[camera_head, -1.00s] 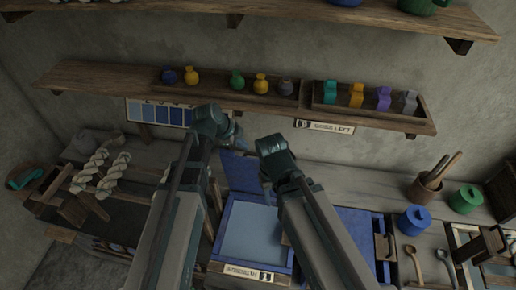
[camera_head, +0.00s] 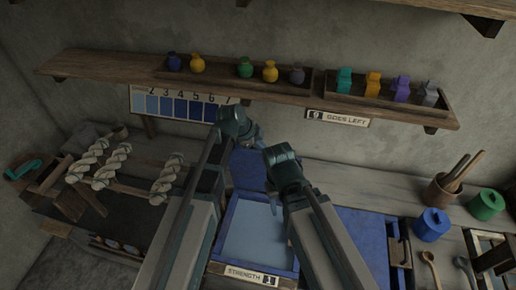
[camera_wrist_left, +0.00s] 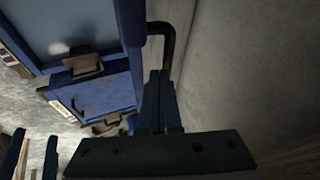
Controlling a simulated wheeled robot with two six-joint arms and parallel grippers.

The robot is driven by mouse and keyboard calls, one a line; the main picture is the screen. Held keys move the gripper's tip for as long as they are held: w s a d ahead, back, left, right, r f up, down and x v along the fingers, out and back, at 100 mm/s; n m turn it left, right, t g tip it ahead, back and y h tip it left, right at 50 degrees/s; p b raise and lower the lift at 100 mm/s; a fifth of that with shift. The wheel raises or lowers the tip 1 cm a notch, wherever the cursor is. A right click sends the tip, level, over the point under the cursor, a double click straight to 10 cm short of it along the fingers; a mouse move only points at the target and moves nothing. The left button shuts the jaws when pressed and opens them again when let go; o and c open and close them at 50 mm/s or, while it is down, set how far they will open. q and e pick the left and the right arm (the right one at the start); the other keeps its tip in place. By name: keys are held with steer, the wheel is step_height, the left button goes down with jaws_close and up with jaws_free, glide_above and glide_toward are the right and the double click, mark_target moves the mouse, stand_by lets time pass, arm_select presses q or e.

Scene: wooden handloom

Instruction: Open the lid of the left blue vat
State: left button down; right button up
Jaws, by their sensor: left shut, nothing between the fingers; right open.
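The left blue vat (camera_head: 229,222) stands open in the head view, with pale blue liquid (camera_head: 252,232) inside. Its blue lid (camera_head: 247,170) is raised at the back, partly hidden by my arms. In the left wrist view the lid (camera_wrist_left: 131,22) shows edge-on, with a dark bent handle (camera_wrist_left: 168,40). My left gripper (camera_wrist_left: 158,78) is shut and empty close beside that handle; I cannot tell whether they touch. In the head view my left gripper (camera_head: 250,142) is near the lid's top. My right gripper (camera_head: 272,187) is open in front of the lid, its fingers mostly hidden.
A closed blue vat (camera_head: 365,228) is right of the open one. A shelf (camera_head: 140,72) with small jars hangs behind my arms. Yarn skeins (camera_head: 120,160) lie on a rack at left. Blue (camera_head: 432,225) and green pots (camera_head: 486,204) and a utensil cup (camera_head: 445,190) stand right.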

arm_select(q)
steer(key=shift+f, duration=0.1)
steer(key=w+d+g, duration=0.1)
steer(key=w, duration=0.6)
steer(key=shift+d+p, duration=0.3)
steer(key=shift+p, duration=0.05)
steer(key=shift+w, duration=0.1)
